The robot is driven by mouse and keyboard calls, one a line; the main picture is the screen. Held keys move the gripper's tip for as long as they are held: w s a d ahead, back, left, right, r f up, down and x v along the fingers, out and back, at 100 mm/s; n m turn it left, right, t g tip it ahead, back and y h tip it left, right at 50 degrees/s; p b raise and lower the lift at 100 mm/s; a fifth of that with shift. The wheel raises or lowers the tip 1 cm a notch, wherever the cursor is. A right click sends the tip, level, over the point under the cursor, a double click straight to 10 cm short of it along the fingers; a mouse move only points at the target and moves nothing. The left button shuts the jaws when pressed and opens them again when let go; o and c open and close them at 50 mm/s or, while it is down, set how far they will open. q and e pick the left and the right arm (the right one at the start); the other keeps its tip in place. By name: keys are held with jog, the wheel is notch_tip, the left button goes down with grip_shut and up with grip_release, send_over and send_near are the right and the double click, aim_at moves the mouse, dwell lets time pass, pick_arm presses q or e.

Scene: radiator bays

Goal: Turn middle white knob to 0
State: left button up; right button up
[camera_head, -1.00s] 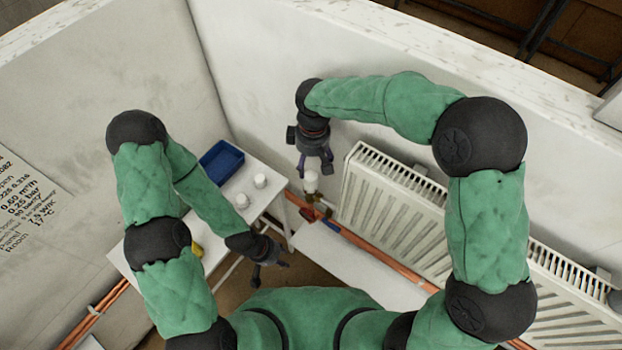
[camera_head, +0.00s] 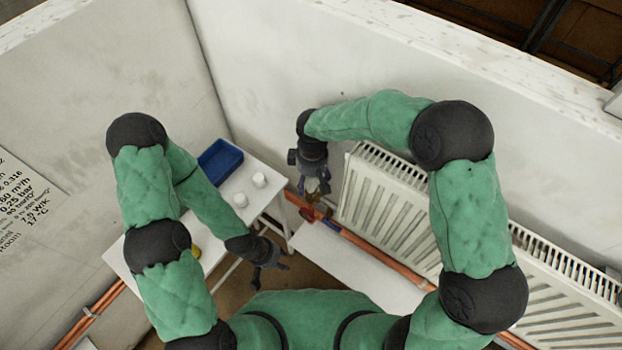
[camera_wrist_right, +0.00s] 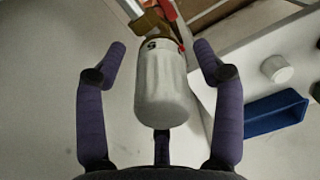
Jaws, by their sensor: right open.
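The white knob (camera_wrist_right: 162,90) is a ribbed cylinder on a brass valve (camera_wrist_right: 150,20), large in the right wrist view. A dark mark shows on its collar, too small to read surely. My right gripper (camera_head: 316,187) is open around the knob, with a purple finger on each side and clear gaps to both in the right wrist view. In the head view the gripper mostly hides the knob. My left gripper (camera_head: 270,264) is open and empty beside the small table, far from the knob.
A red-handled part (camera_wrist_right: 170,18) sits close to the valve. The radiator (camera_head: 385,205) stands right of my right gripper, with copper pipe (camera_head: 360,242) below. The white table (camera_head: 226,222) bears a blue tray (camera_head: 220,162) and two white caps (camera_head: 259,180) (camera_head: 240,200).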

jog(key=c, duration=1.1)
jog(key=shift+m, duration=0.9)
jog(key=shift+c, duration=0.3)
jog(key=o, duration=1.2)
jog(key=shift+c, duration=0.2)
jog(key=shift+r, duration=0.1)
jog(key=shift+r, duration=0.4)
notch_tip(320, 180, up, 11)
jog(key=shift+w+d+f, duration=0.1)
jog(key=shift+d, duration=0.05)
